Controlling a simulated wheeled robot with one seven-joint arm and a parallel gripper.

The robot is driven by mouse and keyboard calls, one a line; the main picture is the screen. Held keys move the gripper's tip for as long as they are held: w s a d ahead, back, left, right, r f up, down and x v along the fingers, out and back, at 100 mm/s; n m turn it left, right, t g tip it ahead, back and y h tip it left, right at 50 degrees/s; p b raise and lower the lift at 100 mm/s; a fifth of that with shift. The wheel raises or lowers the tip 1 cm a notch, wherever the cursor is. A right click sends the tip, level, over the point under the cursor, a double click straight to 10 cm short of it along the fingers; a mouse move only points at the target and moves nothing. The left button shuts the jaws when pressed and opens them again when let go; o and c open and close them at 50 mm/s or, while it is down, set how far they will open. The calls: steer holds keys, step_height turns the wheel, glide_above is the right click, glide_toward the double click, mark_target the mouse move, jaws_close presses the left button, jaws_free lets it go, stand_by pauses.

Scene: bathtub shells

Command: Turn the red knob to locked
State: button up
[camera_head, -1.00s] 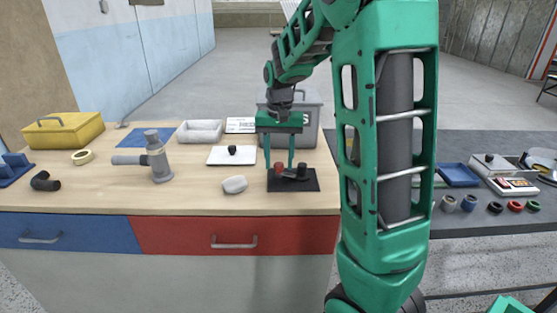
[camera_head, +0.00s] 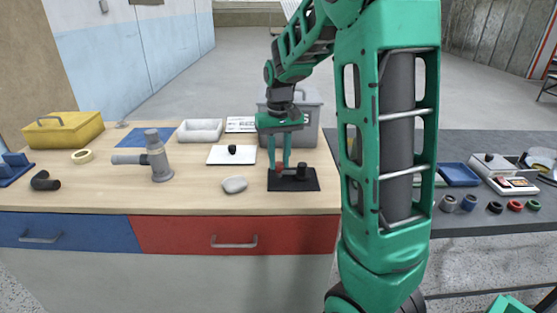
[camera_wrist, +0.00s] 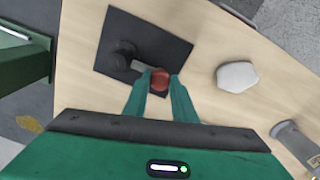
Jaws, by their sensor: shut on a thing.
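The red knob (camera_wrist: 160,80) sits on a black square plate (camera_wrist: 115,50) on the light wooden counter. In the head view the red knob (camera_head: 279,168) is at the left of the plate, next to a dark round post (camera_head: 301,172). A grey bar runs between the post and the red knob in the wrist view. My gripper (camera_wrist: 161,84) points down with its two green fingers on either side of the red knob, shut on it. The fingers hide part of the knob's sides. I see no lock marking on the plate.
A pale stone-like piece (camera_head: 234,184) lies left of the plate. A white plate with a black knob (camera_head: 231,154) and a grey lidded box (camera_head: 306,120) stand behind. A grey pipe fitting (camera_head: 158,160) is further left. The counter's front strip is clear.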

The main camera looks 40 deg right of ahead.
mark_target(279, 163)
steer(key=o, duration=1)
steer(key=shift+o, duration=0.2)
steer(key=shift+r, duration=0.15)
step_height(279, 163, up, 10)
steer(key=shift+r, duration=0.25)
steer(key=s+f+m, duration=0.1)
steer(key=s+f, duration=0.2)
steer(key=s, duration=0.6)
steer(key=s+a+f+m, duration=0.1)
steer(key=s+f, duration=0.3)
steer(key=s, duration=0.6)
steer(key=s+a+f, duration=0.1)
steer(key=s+f, duration=0.2)
steer(key=s, duration=0.6)
steer(key=shift+s+f+m, duration=0.2)
steer(key=shift+s+m, duration=0.15)
steer(key=shift+m, duration=0.05)
